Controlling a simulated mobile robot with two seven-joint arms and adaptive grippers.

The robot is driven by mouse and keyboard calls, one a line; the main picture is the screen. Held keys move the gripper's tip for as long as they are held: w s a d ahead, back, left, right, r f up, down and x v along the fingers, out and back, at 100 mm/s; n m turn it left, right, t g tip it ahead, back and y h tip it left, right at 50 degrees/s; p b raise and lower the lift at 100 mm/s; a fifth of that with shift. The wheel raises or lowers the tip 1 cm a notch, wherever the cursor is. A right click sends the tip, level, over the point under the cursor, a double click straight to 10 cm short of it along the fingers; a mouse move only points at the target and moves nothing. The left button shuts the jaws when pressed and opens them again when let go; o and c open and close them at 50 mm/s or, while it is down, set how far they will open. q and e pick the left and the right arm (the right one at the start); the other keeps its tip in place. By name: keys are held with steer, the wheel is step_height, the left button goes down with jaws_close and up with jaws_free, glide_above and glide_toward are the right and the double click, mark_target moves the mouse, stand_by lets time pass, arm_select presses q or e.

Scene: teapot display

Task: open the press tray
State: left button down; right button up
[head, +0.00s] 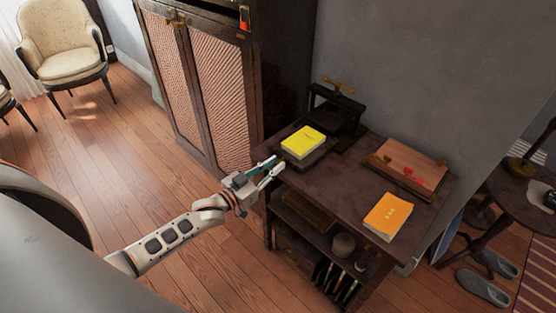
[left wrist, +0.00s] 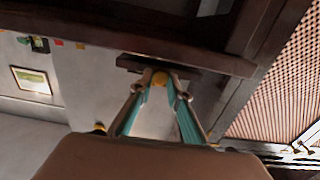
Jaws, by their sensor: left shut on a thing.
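The press tray (head: 316,158) is a dark flat board standing out in front of the black press (head: 337,108), with a yellow book (head: 303,142) lying on it. My left gripper (head: 272,168) is at the near left side of the tray, by the table's left edge. In the left wrist view its teal fingers close on a round brass-yellow knob (left wrist: 159,79) in front of a dark board. In the head view the knob is hidden by the fingers. My right gripper is in neither view.
The dark table (head: 346,185) also holds an orange book (head: 388,216) and a wooden board with red items (head: 408,165). Its lower shelves carry a pot (head: 343,244) and other items. A tall cabinet (head: 205,80) stands close behind my gripper. Floor at left is clear.

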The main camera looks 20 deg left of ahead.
arm_select(q)
steer(key=c, duration=1.9)
jaws_free()
steer(key=v, duration=1.2)
steer(key=shift+r, duration=0.1)
steer(key=s+d+f+g+y, duration=0.1)
steer(key=s+d+f+g, duration=0.1)
steer(key=s+d+f, duration=0.2)
steer(key=s+d+f+g+y, duration=0.1)
steer(key=s+d+f+g, duration=0.1)
steer(key=s+d+f, duration=0.2)
steer(key=s+d+f+g+y, duration=0.1)
steer(key=s+d+f, duration=0.3)
steer(key=s, duration=0.4)
steer(key=shift+s+d+f+g+y, duration=0.2)
steer(key=shift+s+f+g+y, duration=0.15)
steer(key=shift+f+g, duration=0.35)
